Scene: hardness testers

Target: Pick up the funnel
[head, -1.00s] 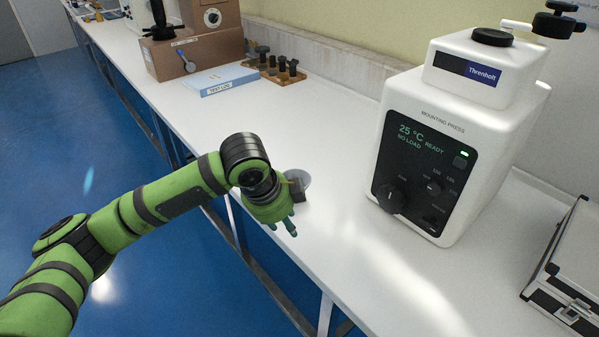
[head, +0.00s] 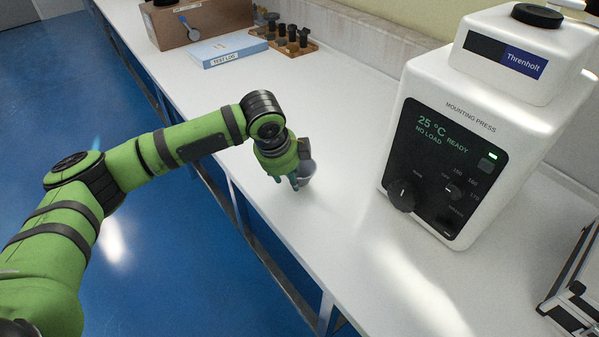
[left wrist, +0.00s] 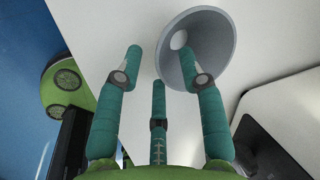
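The funnel is a grey cone with a wide round mouth and a small hole inside. In the head view the funnel (head: 307,173) shows just right of my left gripper (head: 291,184), low at the white bench top and partly hidden by the hand. In the left wrist view the funnel (left wrist: 222,42) lies at the upper right, its mouth facing the camera. The teal fingers of my left gripper (left wrist: 161,66) are spread apart with nothing between them. The right finger overlaps the funnel's near side; I cannot tell whether they touch. My right gripper is out of view.
A white mounting press (head: 455,140) stands to the right on the bench (head: 345,235). A blue test log (head: 228,50), a wooden holder (head: 297,47) with dark parts and a brown box (head: 195,20) are at the back. A case (head: 580,290) sits at the far right.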

